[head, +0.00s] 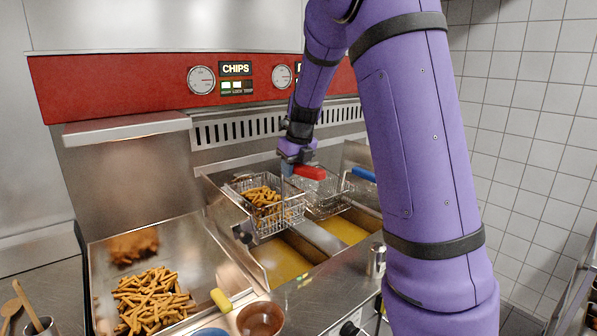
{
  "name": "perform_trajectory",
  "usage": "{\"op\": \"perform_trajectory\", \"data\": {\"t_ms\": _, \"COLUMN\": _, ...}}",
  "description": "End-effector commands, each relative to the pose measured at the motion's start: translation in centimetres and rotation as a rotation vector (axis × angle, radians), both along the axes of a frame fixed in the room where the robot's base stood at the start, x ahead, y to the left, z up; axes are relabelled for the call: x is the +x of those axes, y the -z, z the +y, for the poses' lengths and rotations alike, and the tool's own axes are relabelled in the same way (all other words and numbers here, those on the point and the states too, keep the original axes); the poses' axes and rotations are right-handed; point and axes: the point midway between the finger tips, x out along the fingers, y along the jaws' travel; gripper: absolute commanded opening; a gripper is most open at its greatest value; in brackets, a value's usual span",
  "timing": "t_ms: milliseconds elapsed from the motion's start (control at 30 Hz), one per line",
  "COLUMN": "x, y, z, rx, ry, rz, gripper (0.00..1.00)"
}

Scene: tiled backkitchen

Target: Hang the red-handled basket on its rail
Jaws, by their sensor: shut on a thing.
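The red handle (310,172) sticks out to the right of my gripper (288,168), which is shut on it. A wire basket (278,222) with golden chips (262,198) in it hangs just below and left of my gripper, over the left oil well (280,262). It looks clear of the oil. The join between the handle and this basket is hidden by my gripper. The slotted back panel (240,130) of the fryer is behind; I cannot make out the rail or whether the basket touches it.
A second wire basket (325,203), apparently empty, is close on the right, by a blue handle (362,174). The right oil well (341,231) is below it. A steel tray (185,237) of chips stands left. Bowls (261,319) and a yellow handle (221,300) are in front.

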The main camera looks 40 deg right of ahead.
Motion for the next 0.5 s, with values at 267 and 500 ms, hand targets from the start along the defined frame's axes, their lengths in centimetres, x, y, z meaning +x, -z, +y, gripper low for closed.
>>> {"op": "perform_trajectory", "data": {"t_ms": 267, "x": 2.4, "y": -0.1, "z": 0.1, "rx": 0.000, "ry": -0.001, "rz": -0.002, "gripper": 0.00}}
{"op": "perform_trajectory", "data": {"t_ms": 500, "x": 4.3, "y": -0.1, "z": 0.1, "rx": -0.001, "ry": -0.001, "rz": -0.002, "gripper": 0.00}}
